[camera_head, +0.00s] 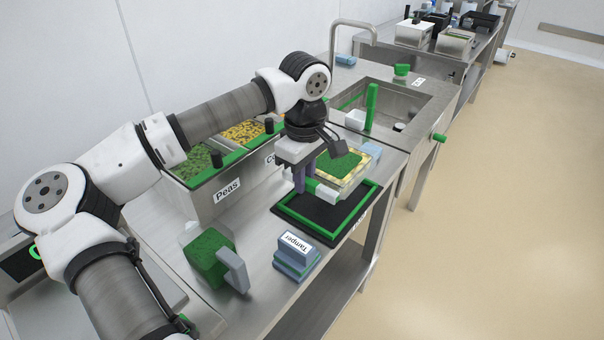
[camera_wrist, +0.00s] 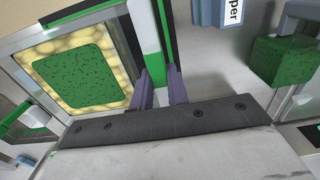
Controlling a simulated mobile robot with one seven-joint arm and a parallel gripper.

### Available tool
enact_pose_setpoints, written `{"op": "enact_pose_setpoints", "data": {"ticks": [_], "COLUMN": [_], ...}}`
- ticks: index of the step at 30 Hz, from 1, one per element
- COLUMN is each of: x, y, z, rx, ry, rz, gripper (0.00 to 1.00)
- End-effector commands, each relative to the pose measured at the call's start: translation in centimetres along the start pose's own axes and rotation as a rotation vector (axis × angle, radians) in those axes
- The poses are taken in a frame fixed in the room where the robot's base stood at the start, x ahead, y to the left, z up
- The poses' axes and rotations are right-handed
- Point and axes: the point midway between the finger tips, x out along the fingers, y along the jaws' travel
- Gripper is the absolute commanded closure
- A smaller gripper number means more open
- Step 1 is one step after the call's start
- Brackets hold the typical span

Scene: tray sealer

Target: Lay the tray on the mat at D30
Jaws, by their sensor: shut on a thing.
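The tray (camera_head: 361,175) is clear-walled, with yellow contents and a speckled green patch on top. It is in my gripper (camera_head: 307,183), over the black mat with a green border (camera_head: 318,215). In the wrist view the tray's pale rim (camera_wrist: 72,20) is at the left, beside my gripper's fingers (camera_wrist: 161,88). The fingers are shut at its near side; the exact grip is partly hidden. The tray appears raised above the mat, though the gap is hard to judge. A label at the mat's right edge is mostly hidden.
A grey-blue block labelled Tamper (camera_head: 296,250) and a green block with a grey handle (camera_head: 210,258) stand in front of the mat. Food bins, one labelled Peas (camera_head: 227,190), are at the left. A sink (camera_head: 385,110) lies behind. The floor at the right is clear.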

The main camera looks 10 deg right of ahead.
Motion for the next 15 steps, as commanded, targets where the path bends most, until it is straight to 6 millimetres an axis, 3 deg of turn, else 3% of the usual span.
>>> {"op": "enact_pose_setpoints", "data": {"ticks": [15], "x": [5.3], "y": [0.0], "z": [0.0], "rx": [0.000], "ry": [0.000], "rz": [0.001], "gripper": [1.00]}}
